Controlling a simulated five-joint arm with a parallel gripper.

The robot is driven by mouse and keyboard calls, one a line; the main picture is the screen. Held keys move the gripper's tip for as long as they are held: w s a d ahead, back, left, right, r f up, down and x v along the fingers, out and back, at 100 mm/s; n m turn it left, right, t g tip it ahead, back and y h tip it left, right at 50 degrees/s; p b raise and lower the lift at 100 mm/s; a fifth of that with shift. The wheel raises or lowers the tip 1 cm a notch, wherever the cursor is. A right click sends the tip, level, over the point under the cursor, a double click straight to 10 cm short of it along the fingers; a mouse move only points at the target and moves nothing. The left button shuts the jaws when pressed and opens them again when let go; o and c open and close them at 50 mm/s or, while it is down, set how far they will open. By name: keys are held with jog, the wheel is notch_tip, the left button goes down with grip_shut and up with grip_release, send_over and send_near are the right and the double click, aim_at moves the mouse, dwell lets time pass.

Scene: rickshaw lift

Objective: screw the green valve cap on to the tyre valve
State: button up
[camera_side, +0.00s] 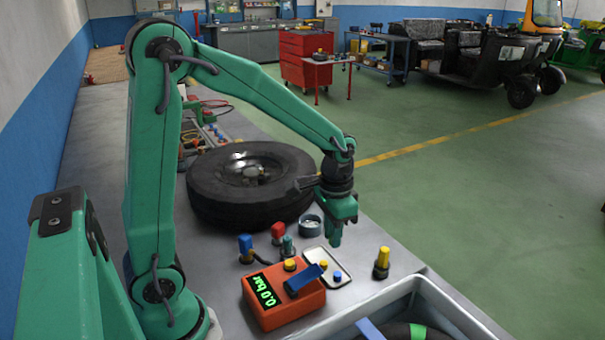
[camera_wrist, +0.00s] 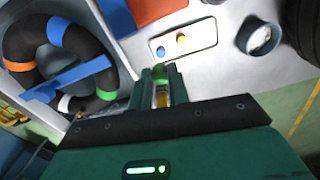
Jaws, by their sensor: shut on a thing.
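My gripper (camera_side: 336,240) points down above the bench, just above the white tray. In the wrist view my gripper (camera_wrist: 160,78) is shut on the small green valve cap (camera_wrist: 160,72), held between the fingertips. The cap cannot be told from the green fingers in the side view. The tyre (camera_side: 205,198) lies flat on the bench, left of and behind my gripper. Its dark edge (camera_wrist: 307,30) shows at the wrist view's top right. I cannot make out the tyre valve in either view.
A white tray (camera_side: 313,256) holds yellow and blue caps. Around it are an orange gauge (camera_side: 264,311) reading 0.0 bar, a round grey cup (camera_side: 310,225) and a yellow-topped post (camera_side: 382,262). A grey crate (camera_side: 445,307) with a banded black ring stands in front.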

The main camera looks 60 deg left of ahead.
jog(key=w+a+r+n, duration=0.2)
jog(key=w+a, duration=0.2)
jog(key=a, duration=0.4)
notch_tip(320, 180, up, 6)
jog(key=n, duration=0.6)
send_over(261, 171)
jog(key=shift+a, duration=0.15)
jog(key=shift+f, duration=0.1)
jog(key=shift+f, duration=2.55)
jog(key=shift+f, duration=1.35)
dwell(0.5)
jog(key=shift+m, duration=0.4)
